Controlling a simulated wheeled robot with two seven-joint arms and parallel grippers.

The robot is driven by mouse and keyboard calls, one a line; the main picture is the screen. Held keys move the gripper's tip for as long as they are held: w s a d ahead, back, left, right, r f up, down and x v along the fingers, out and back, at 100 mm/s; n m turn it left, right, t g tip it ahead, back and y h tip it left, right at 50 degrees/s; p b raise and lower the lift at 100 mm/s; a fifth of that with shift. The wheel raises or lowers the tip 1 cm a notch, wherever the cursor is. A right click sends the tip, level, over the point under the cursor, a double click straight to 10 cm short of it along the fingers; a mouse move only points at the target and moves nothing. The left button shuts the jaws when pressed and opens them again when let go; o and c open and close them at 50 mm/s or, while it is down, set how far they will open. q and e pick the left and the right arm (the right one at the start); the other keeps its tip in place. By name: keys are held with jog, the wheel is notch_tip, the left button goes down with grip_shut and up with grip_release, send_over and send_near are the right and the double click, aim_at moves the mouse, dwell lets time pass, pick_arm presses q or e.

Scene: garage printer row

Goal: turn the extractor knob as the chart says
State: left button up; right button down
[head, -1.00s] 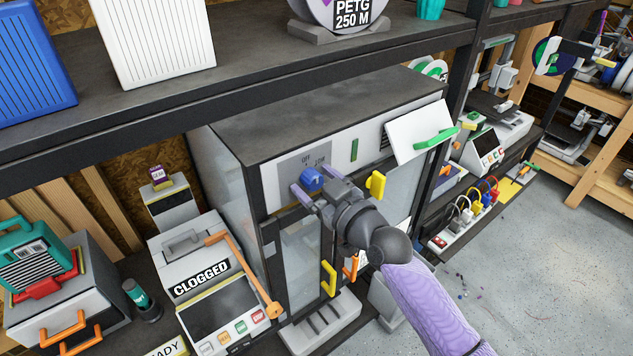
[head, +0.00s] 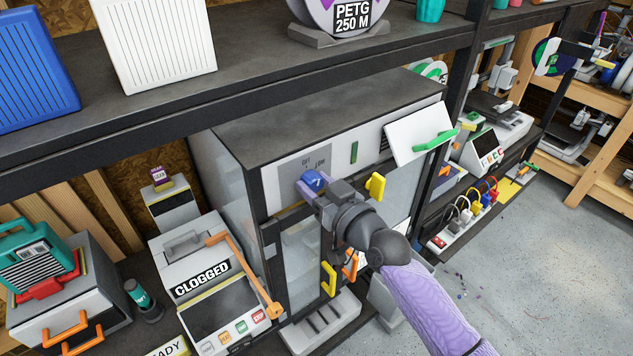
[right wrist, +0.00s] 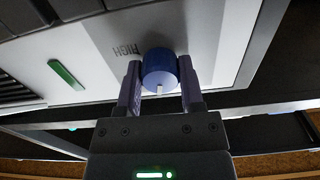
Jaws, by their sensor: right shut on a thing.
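The blue extractor knob (head: 313,181) sits on a grey dial plate (head: 290,166) on the white upper front of the enclosure. Lettering on the plate is partly hidden and too small to read fully in the head view. My right gripper (head: 316,188) is shut on the knob. In the right wrist view its two fingers (right wrist: 160,88) flank the blue knob (right wrist: 159,65), one on each side. A white pointer mark shows on the knob, and the word HIGH appears upside down beside it. My left gripper is not in view. I cannot make out a chart.
A white flap with a green handle (head: 435,139) sticks out at the enclosure's right. A machine labelled CLOGGED (head: 201,279) stands at left. A shelf (head: 250,70) runs above.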

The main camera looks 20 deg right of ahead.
jog(key=m+p, duration=0.1)
jog(key=m, duration=0.3)
jog(key=shift+m, duration=2.4)
jog(key=shift+c, duration=1.1)
grip_release()
